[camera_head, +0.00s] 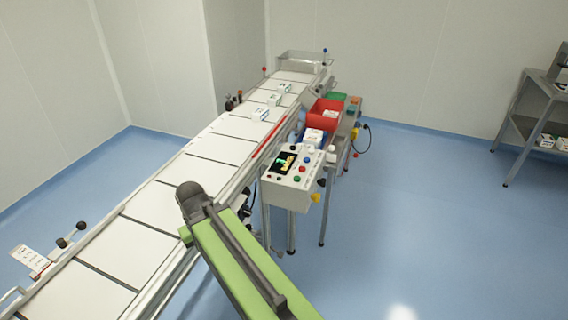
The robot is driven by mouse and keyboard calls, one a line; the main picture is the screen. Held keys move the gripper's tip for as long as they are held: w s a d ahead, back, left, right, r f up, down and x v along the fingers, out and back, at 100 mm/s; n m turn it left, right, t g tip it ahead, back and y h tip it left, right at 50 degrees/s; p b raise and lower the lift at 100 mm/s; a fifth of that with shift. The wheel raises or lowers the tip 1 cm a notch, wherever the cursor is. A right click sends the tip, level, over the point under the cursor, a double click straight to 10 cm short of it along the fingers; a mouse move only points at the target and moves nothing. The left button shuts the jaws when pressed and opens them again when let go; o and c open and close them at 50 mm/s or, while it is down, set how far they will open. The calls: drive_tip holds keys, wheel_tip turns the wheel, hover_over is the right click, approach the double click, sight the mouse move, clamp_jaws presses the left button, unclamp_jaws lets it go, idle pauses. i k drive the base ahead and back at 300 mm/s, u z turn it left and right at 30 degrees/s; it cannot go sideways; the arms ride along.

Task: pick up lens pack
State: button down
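Three small white boxes with green markings lie on the conveyor belt, and they look like lens packs. The nearest pack (260,114) is near the belt's right side, the second pack (275,99) is just beyond it, and the third pack (284,88) is farther along. Another white pack (313,136) shows at the blue bin beside the belt, and a small white one (330,114) in the red bin. I cannot tell which pack is meant. My green arm reaches up from the bottom to a dark joint over the belt; no gripper fingers show.
The conveyor (220,148) runs from lower left to a metal tray (299,62). A control box (292,178) and the red bin (324,111) stand along its right side. A metal shelf (540,115) is at far right. The blue floor between is open.

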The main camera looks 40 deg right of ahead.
sight(283, 88)
drive_tip(key=u, duration=0.05)
drive_tip(key=k, duration=0.55)
drive_tip(key=z, duration=2)
drive_tip(key=i, duration=6.15)
